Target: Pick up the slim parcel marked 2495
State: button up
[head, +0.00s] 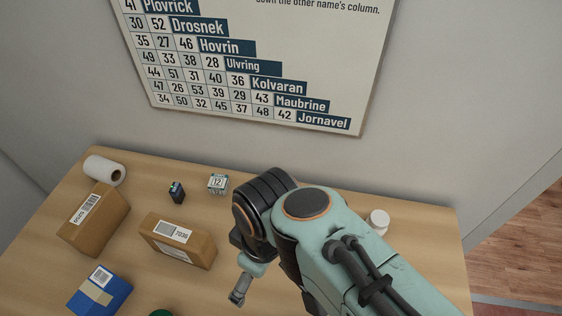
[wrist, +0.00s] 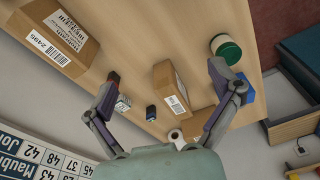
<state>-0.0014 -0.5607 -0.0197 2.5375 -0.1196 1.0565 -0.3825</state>
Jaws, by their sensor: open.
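The brown parcel marked 2495 (wrist: 58,40) shows at the upper left of the wrist view, with a white barcode label at its near end and a larger printed label on top. I cannot make it out in the head view, where my arm covers part of the counter. My gripper (wrist: 164,76) is open and empty, its two fingers spread wide. The parcel lies outside the fingers, left of the left fingertip and apart from it. In the head view, my gripper (head: 240,291) points down over the counter, right of the parcel marked 7038 (head: 178,240).
Another brown parcel (head: 95,218), a blue box (head: 99,291) and a white roll (head: 104,170) stand at the left. A small dark box (head: 177,191) and a cube showing 12 (head: 217,183) stand near the wall. A white jar (head: 378,221) is behind my arm. A green-lidded jar (wrist: 226,48) is nearby.

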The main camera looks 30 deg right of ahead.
jog(key=w+d+n+t+h, duration=0.1)
jog(key=w+d+n, duration=0.25)
jog(key=w, duration=0.25)
jog(key=w+d+n+t, duration=0.1)
jog(key=w+d+n, duration=0.25)
jog(key=w, duration=0.25)
jog(key=d+f+m+g, duration=0.1)
jog(key=d+f, duration=0.3)
jog(key=s+d+f+m+g, duration=0.1)
jog(key=d+f, duration=0.2)
jog(key=d, duration=0.1)
jog(key=s+d+f+m+g, duration=0.1)
jog(key=d+f, duration=0.3)
jog(key=shift+d+f+m, duration=0.25)
jog(key=shift+f+m, duration=0.05)
jog(key=shift+s+d+f, duration=0.1)
jog(key=shift+f, duration=0.15)
notch_tip(320, 180, down, 6)
jog(key=shift+f, duration=0.1)
jog(key=c, duration=1.3)
